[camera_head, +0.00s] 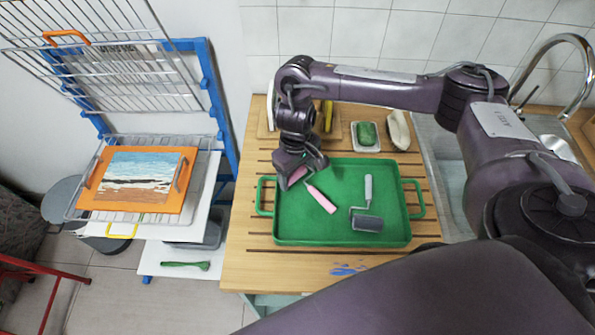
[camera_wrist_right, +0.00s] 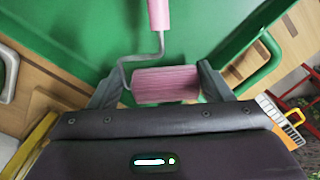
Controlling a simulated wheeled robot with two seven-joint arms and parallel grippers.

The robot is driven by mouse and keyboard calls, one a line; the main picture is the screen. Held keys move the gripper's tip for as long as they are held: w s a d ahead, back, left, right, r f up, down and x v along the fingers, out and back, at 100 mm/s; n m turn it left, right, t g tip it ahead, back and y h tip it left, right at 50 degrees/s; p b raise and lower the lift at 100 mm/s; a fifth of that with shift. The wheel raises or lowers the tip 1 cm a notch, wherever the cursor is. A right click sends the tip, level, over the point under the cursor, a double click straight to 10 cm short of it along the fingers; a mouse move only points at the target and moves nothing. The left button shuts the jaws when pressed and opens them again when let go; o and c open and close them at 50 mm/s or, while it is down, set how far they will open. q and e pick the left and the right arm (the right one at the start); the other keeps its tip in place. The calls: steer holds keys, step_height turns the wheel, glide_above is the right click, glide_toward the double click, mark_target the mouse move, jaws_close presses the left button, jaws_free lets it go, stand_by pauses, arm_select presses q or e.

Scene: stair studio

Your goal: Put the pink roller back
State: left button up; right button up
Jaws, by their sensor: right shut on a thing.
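The pink roller (camera_head: 321,199) is at the left side of the green tray (camera_head: 340,239), with its handle angled down to the right. My right gripper (camera_head: 301,176) comes down over the tray's upper left corner and is shut on the roller's pink head. In the right wrist view the ribbed pink roller head (camera_wrist_right: 166,84) sits between the two fingers of my right gripper (camera_wrist_right: 155,88). Its bent wire leads up to the pink handle there. I cannot tell whether the handle touches the tray floor. My left gripper is not in view.
A grey roller (camera_head: 367,223) with a pale handle lies in the tray's right part. Behind the tray are a small dish with a green item (camera_head: 367,134) and a sink tap (camera_head: 570,45). A wire rack holding an orange-framed picture (camera_head: 140,181) stands left.

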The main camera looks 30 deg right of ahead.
steer(key=shift+f, duration=0.1)
steer(key=shift+f, duration=0.5)
steer(key=o, duration=0.7)
steer(key=shift+r, duration=0.1)
steer(key=shift+r, duration=0.4)
step_height(320, 180, up, 12)
steer(key=p, duration=0.3)
steer(key=shift+w+a+r, duration=0.1)
steer(key=shift+w, duration=0.05)
